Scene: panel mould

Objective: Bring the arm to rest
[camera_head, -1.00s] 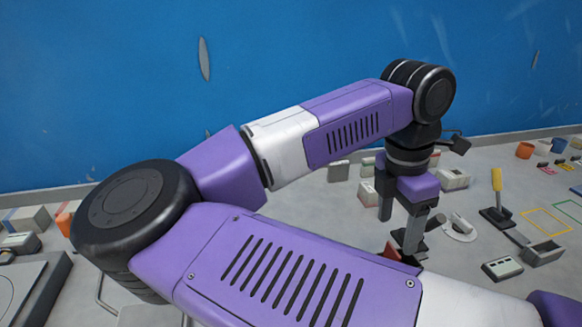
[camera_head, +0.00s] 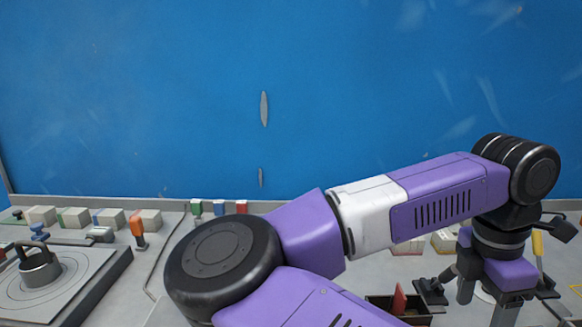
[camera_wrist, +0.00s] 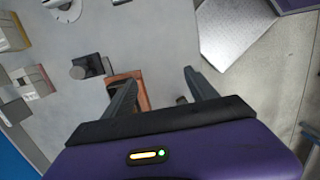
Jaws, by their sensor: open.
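My arm stretches across the lower right of the head view, with its elbow bent and its wrist pointing down. My gripper (camera_head: 487,298) hangs at the right over the grey worktop, with its fingers apart. In the wrist view my gripper (camera_wrist: 160,78) also shows open, with nothing held between its fingers. An orange-brown open box (camera_wrist: 128,88) lies below, partly hidden by one finger. I cannot tell the height of the gripper above the worktop.
A dark tray with a red piece (camera_head: 399,299) stands left of the gripper. A grey plate (camera_head: 75,297) bearing a round knobbed part (camera_head: 40,270) is at the far left. Several small blocks line the back under the blue wall (camera_head: 150,100). Bare worktop (camera_wrist: 165,35) shows ahead of the fingers.

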